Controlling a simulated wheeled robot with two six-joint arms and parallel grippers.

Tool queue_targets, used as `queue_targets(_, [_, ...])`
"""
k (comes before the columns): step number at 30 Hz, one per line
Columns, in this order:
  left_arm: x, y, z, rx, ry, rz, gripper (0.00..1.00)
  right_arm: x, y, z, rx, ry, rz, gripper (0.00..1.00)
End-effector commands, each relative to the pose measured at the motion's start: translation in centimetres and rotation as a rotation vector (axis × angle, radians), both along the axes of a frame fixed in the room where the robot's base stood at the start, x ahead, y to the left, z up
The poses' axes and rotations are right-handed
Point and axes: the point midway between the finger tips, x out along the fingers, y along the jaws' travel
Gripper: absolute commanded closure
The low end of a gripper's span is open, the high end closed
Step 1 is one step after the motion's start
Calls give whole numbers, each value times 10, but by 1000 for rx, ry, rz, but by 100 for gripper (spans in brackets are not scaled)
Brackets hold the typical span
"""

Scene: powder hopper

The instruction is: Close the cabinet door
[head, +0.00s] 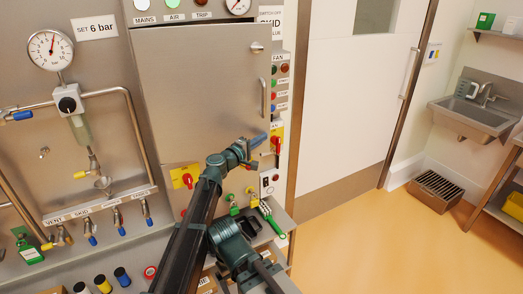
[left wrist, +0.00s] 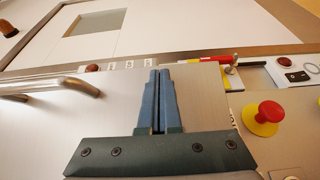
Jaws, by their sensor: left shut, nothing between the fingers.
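The cabinet door (head: 195,95) is a flat grey metal panel on the machine front, with a bar handle (head: 263,97) near its right edge. It lies close to its frame; I cannot tell whether a small gap remains. My left gripper (head: 257,140) is shut and empty at the door's lower right corner, below the handle. In the left wrist view, the blue fingers (left wrist: 158,100) are together in front of the door's metal face (left wrist: 105,112), with the handle (left wrist: 50,86) to their left. Whether the fingertips touch the door is unclear.
A small latch knob (head: 257,47) is at the door's upper right. A red rotary switch on yellow (head: 277,141) is just right of the gripper. A red button on yellow (left wrist: 266,114) shows in the wrist view. Open orange floor (head: 360,245) lies to the right.

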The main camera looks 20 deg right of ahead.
Motion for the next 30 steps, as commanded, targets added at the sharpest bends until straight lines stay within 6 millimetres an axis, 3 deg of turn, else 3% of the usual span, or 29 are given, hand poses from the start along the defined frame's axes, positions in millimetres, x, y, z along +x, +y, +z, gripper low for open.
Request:
queue_targets(1, [24, -4, 0, 0, 0, 1, 100, 0, 0, 0, 0, 0, 0, 11])
queue_targets(3, [43, -5, 0, 0, 0, 1, 100, 0, 0, 0, 0, 0, 0, 11])
queue_targets(12, [98, -1, 0, 0, 0, 1, 100, 0, 0, 0, 0, 0, 0, 11])
queue_targets(19, [116, 2, 0, 0, 0, 1, 100, 0, 0, 0, 0, 0, 0, 11])
queue_targets(30, [120, 3, 0, 0, 0, 0, 100, 0, 0, 0, 0, 0, 0, 11])
